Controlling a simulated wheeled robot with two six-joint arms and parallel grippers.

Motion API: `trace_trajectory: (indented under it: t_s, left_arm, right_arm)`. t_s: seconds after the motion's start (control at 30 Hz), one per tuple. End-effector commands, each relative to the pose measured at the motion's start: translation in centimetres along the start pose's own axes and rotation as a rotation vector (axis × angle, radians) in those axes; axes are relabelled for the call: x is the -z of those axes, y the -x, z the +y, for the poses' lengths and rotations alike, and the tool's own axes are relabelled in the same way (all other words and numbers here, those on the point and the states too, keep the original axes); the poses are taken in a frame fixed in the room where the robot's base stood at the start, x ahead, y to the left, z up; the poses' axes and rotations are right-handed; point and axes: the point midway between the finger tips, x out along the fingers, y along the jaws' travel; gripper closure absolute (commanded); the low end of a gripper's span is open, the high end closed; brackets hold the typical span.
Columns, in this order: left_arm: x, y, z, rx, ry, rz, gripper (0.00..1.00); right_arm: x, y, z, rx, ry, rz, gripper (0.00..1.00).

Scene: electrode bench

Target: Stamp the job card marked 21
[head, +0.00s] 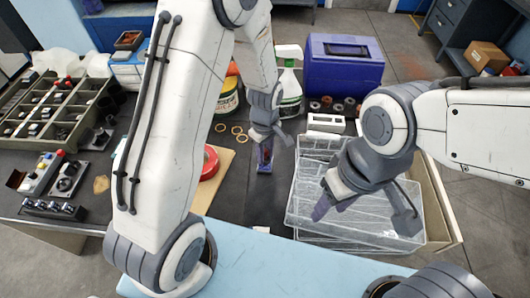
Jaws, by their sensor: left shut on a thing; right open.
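My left gripper (265,146) points down over the dark bench mat, right of the red tape roll. It is shut on a small dark blue and reddish thing (264,166), which stands upright at or just above the mat; I cannot tell if it is the stamp. My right gripper (328,204) is open over the left part of a clear grey tray (300,222), its fingertips pointing down and left. No job card with a readable 21 shows. My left arm hides part of the bench.
A red tape roll (209,162) lies on a wooden board (217,186). A blue bin (345,72), spray bottle (289,82) and white block (326,122) stand behind. A divided parts tray (48,122) is at left. Bare mat (262,200) lies between board and clear tray.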

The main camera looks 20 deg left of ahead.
Motion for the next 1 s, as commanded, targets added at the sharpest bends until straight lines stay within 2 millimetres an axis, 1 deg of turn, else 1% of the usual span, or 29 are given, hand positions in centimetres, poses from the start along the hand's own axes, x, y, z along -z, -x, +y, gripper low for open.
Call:
trace_trajectory:
  t_s: [0.73,1.0]
  left_arm:
    - [0.00,-0.97,0.00,0.000,0.000,0.000,1.00]
    - [0.00,-0.91,0.00,0.000,0.000,0.000,1.00]
  right_arm:
    - [-0.04,-0.65,0.05,0.000,0.000,0.000,0.50]
    - [-0.03,-0.58,0.04,0.000,0.000,0.000,0.50]
